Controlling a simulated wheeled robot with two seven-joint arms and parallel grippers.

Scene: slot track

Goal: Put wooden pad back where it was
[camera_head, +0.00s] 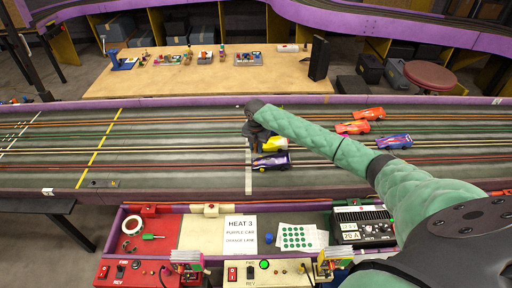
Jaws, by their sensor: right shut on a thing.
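My right gripper (258,140) is over the slot track (150,181), pointing down beside the cars at the white line. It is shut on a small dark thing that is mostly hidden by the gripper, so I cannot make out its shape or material. I cannot pick out a wooden pad clearly anywhere. A yellow car (274,144) is just right of the gripper, partly covered by it. A purple car (271,161) is just below the gripper in the picture; I cannot tell whether they touch. My left gripper is not in view.
Two orange-red cars (369,114) and a blue-purple car (396,142) stand farther right on the track. A control desk (205,232) with a HEAT 3 sheet (240,234) is in front. A wooden table (210,84) with small parts stands behind. The track's left half is clear.

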